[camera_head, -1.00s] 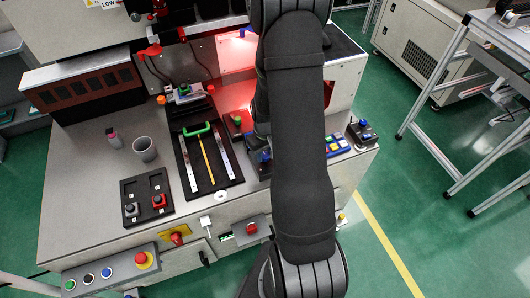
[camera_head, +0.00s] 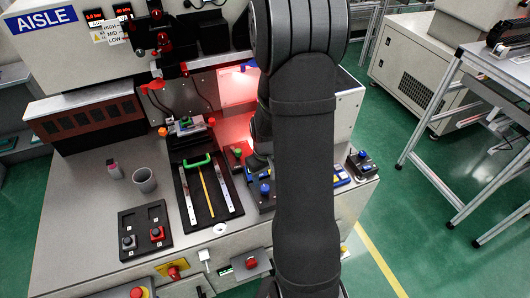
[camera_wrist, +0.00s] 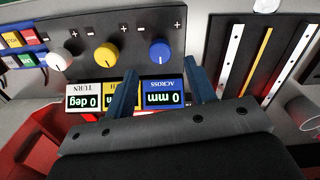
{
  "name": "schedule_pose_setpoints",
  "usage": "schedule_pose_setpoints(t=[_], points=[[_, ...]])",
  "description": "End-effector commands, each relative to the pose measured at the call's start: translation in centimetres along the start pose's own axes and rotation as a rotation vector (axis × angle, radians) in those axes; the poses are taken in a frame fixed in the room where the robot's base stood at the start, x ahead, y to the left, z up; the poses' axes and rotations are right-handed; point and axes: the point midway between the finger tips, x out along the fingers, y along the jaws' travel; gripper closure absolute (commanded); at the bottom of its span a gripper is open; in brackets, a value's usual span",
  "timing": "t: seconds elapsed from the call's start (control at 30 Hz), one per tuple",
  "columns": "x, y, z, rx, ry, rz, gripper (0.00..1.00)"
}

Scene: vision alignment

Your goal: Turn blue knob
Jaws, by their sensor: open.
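The blue knob (camera_wrist: 160,52) shows in the wrist view on a grey panel, with a white pointer mark and plus and minus signs beside it. My gripper (camera_wrist: 162,74) is open, its two blue fingers pointing at the panel. The knob lies between the lines of the fingers, just beyond their tips, with no visible contact. Below it, a blue display (camera_wrist: 162,93) reads "0 mm" and "ACROSS", upside down. In the head view my arm largely hides the panel and my fingers cannot be made out.
A yellow knob (camera_wrist: 105,55) and a white knob (camera_wrist: 62,60) sit left of the blue one. My left finger partly covers the yellow display. A black plate (camera_wrist: 262,58) with metal strips lies to the right. A grey cup (camera_head: 145,180) stands on the bench.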

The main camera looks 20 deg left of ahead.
Motion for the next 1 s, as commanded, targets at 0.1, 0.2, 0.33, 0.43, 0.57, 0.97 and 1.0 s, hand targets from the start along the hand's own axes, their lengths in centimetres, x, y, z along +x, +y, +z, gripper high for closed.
schedule_pose_setpoints(t=[0.1, 0.2, 0.33, 0.43, 0.57, 0.97, 1.0], points=[[-2.4, 0.1, -0.1, 0.000, 0.005, 0.002, 0.50], [-4.3, 0.0, -0.1, 0.000, 0.005, 0.002, 0.50], [-6.9, 0.0, -0.1, 0.000, 0.005, 0.002, 0.50], [-8.7, 0.0, -0.1, 0.000, 0.004, 0.002, 0.50], [-10.5, 0.0, -0.1, 0.000, 0.003, 0.001, 0.50], [-12.0, 0.0, 0.0, 0.000, 0.000, 0.000, 0.50], [-12.0, 0.0, 0.0, 0.000, 0.000, 0.000, 0.50]])
